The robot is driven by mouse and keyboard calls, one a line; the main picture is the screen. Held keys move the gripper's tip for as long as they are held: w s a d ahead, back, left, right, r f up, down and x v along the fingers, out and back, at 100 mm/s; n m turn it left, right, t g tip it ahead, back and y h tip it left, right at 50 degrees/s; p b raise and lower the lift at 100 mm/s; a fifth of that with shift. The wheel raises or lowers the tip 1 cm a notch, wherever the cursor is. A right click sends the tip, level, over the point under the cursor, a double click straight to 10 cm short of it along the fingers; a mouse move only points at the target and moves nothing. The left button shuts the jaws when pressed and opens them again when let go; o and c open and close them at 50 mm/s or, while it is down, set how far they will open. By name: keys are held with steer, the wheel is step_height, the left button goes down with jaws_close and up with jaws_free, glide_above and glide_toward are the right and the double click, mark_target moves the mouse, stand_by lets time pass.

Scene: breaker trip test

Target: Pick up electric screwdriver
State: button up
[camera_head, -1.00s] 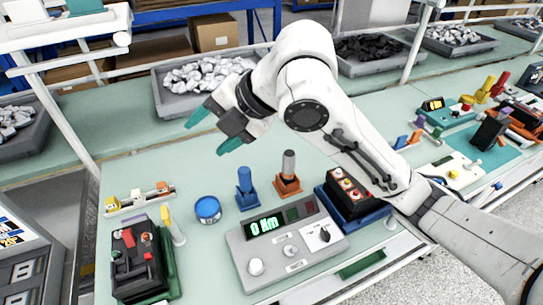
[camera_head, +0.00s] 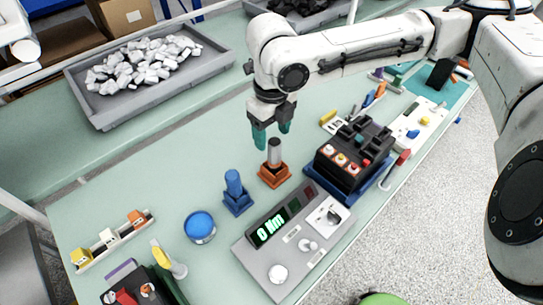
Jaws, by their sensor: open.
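A grey cylindrical tool (camera_head: 274,152) stands upright in an orange holder (camera_head: 275,177). A blue cylindrical tool (camera_head: 233,183) stands in a blue holder (camera_head: 239,204) to its left. Either could be the electric screwdriver; I cannot tell which from shape alone. My gripper (camera_head: 271,133) points down with its teal fingertips apart, right at the top of the grey tool. Nothing is seen held. I cannot tell whether the fingers touch the grey tool or are around its tip.
A grey meter box (camera_head: 291,251) reading 0 Nm stands in front of the holders. A black box with buttons (camera_head: 352,158) stands to the right on a blue base. A blue round container (camera_head: 199,227) is at left. A tray of white parts (camera_head: 118,113) lies behind.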

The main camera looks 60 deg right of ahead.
mark_target(274, 151)
steer(key=shift+s+f+p, duration=0.15)
steer(key=shift+f+p, duration=0.05)
steer(key=shift+f, duration=1.5)
steer(key=shift+s+f+p, duration=0.15)
steer(key=shift+f+p, duration=0.05)
steer(key=shift+f, duration=1.5)
steer(key=shift+c, duration=0.2)
steer(key=c, duration=1.1)
